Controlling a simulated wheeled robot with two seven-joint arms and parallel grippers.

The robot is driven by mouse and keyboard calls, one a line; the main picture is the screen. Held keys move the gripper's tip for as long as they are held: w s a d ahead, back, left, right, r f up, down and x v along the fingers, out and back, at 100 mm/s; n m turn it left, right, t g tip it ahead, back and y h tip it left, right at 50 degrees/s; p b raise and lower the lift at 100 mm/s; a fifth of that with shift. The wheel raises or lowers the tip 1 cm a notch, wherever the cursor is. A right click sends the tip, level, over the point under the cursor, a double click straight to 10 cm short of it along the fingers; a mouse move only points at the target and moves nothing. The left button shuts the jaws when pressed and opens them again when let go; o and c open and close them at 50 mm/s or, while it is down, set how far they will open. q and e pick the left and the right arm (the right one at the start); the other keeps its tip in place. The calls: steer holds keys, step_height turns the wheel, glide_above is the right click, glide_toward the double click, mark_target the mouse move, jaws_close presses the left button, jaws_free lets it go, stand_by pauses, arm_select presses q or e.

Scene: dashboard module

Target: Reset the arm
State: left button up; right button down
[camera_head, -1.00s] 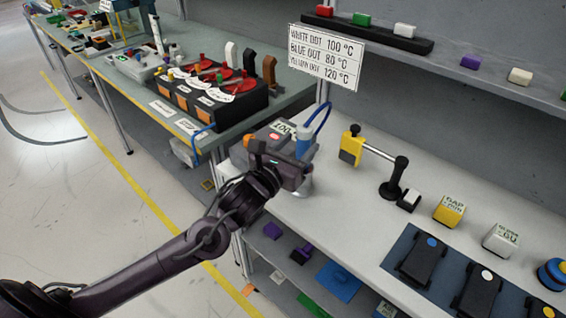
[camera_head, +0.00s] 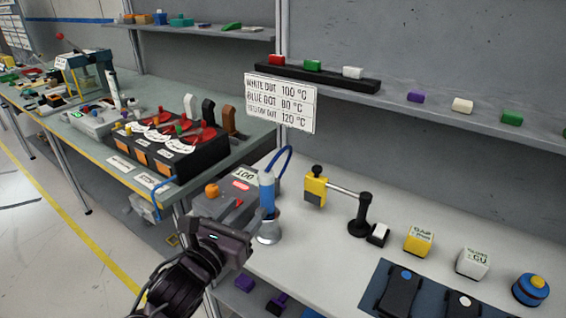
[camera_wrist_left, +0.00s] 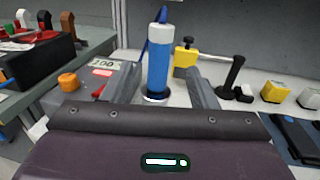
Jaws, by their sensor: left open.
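My left gripper (camera_head: 236,222) is at the near edge of the right-hand workbench, open and empty. In the left wrist view its two grey fingers (camera_wrist_left: 163,84) are spread wide. A blue and silver cylindrical tool (camera_head: 268,195) with a blue cable stands upright on the bench, just beyond the gripper. In the left wrist view the tool (camera_wrist_left: 158,60) appears between the fingers, and the head view shows it apart from them. A grey control box (camera_head: 232,200) with an orange knob and a display reading 100 is beside it, partly hidden by my gripper. My right gripper is not in view.
A temperature sign (camera_head: 281,101) hangs above. Open floor (camera_head: 40,235) lies at left.

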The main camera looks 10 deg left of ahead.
arm_select(q)
steer(key=s+f+m+g+y, duration=0.2)
steer(key=s+f+m+g, duration=0.65)
steer(key=m, duration=0.95)
steer(key=s+f+m+g+y, duration=0.1)
steer(key=s+f+m+g, duration=0.5)
steer(key=s+f+m, duration=0.85)
step_height(320, 180, down, 28)
steer(key=w+f+m, duration=0.1)
steer(key=w+m, duration=0.1)
steer(key=m, duration=0.2)
steer(key=s+a+f+g, duration=0.2)
steer(key=s+a+f, duration=0.1)
steer(key=s+f, duration=1.3)
steer(key=shift+s+a, duration=0.2)
steer(key=shift+s, duration=0.95)
